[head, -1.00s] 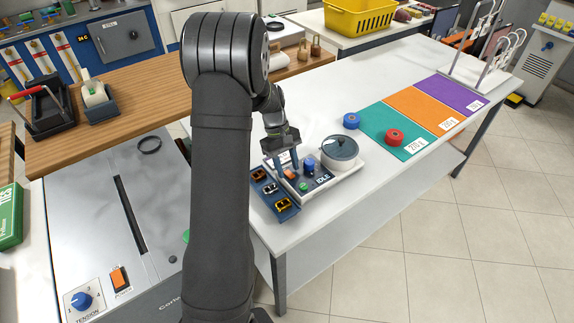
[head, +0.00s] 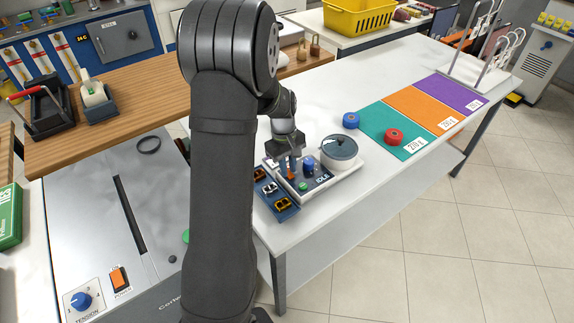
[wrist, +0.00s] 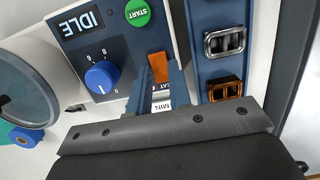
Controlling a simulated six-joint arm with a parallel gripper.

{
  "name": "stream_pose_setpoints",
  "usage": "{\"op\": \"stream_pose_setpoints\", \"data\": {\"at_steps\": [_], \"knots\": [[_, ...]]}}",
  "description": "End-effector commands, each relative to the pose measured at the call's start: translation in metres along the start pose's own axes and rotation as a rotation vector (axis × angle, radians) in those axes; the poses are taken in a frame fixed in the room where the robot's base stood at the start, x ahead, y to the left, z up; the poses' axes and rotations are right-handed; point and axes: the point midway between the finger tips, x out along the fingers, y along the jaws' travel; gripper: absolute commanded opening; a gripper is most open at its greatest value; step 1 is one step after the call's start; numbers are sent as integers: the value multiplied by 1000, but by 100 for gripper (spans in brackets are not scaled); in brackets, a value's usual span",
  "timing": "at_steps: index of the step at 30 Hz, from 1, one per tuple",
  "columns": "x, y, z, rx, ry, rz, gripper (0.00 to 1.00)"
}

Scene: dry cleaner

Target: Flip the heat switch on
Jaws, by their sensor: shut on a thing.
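The heat switch is an orange lever (wrist: 157,67) on the dark blue control panel (wrist: 118,24) of a small machine. In the wrist view it stands between my fingertips (wrist: 161,76), beside a partly hidden label. In the head view my gripper (head: 290,166) reaches down to the panel and is shut on the orange switch (head: 290,174). The lower part of the switch is hidden by the fingers, so its on or off position is unclear. The panel display (wrist: 81,23) reads IDLE.
A blue dial (wrist: 102,76) and a green START button (wrist: 138,12) sit close beside the switch. A lidded round pot (head: 340,156) stands on the machine. A blue holder (head: 283,212) with several small clips lies against its other side. The white table beyond is mostly clear.

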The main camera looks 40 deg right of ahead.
Motion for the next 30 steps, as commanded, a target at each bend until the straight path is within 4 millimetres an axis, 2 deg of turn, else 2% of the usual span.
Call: {"op": "stream_pose_setpoints", "data": {"at_steps": [11, 12, 14, 15, 25, 30], "knots": [[0, 0, 0, 0, 25, 1, 0], [0, 0, 0, 0, 25, 1, 26], [0, 0, 0, 0, 25, 1, 38], [0, 0, 0, 0, 25, 1, 40], [-4, 0, 0, 1, 25, 2, 40], [-28, 0, 1, 1, 27, 3, 40]]}}
